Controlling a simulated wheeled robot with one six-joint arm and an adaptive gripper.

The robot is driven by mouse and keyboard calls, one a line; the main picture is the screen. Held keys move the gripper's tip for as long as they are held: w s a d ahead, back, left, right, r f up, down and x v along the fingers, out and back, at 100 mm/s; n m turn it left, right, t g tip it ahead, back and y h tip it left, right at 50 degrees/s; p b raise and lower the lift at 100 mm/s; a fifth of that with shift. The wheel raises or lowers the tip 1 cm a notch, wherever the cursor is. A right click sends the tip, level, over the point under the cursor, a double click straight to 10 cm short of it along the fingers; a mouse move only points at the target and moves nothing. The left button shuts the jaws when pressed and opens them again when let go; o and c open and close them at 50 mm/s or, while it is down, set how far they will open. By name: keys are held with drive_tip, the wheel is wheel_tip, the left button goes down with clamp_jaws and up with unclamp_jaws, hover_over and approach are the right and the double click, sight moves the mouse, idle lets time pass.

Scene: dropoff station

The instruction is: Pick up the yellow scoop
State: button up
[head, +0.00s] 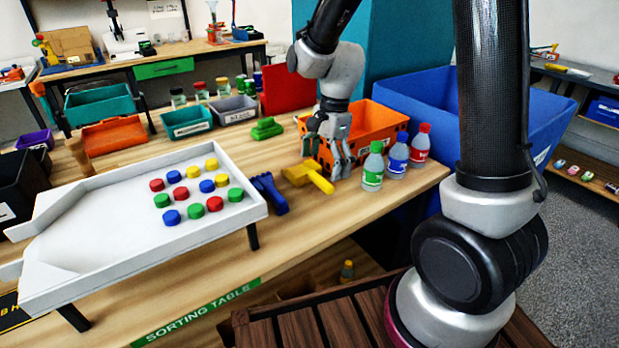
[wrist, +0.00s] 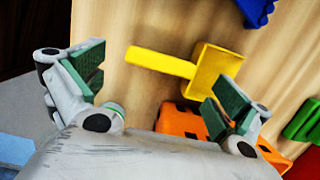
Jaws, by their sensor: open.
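The yellow scoop (head: 308,176) lies on the wooden sorting table, just in front of the orange bin. In the wrist view the yellow scoop (wrist: 205,70) lies flat, its handle pointing left and its square pan at the right. My gripper (head: 327,172) is above the table beside the scoop, near the orange bin's front. In the wrist view my gripper (wrist: 158,90) is open, its green-padded fingers wide apart and nothing between them. The scoop lies beyond the fingertips, apart from them as far as I can tell.
The orange bin (head: 379,122) stands close behind my gripper. Three bottles, green (head: 373,168), blue (head: 396,157) and red (head: 420,146), stand to its right. A blue scoop (head: 269,193) lies left of the yellow one. A white tray (head: 110,245) with coloured caps is farther left.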

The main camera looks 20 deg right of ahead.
sight(320, 178)
drive_tip(key=f, duration=0.3)
drive_tip(key=a+f, duration=0.1)
drive_tip(key=f, duration=0.1)
drive_tip(key=c, duration=1.1)
wheel_tip(320, 178, up, 10)
drive_tip(key=o, duration=0.5)
drive_tip(key=c, duration=0.6)
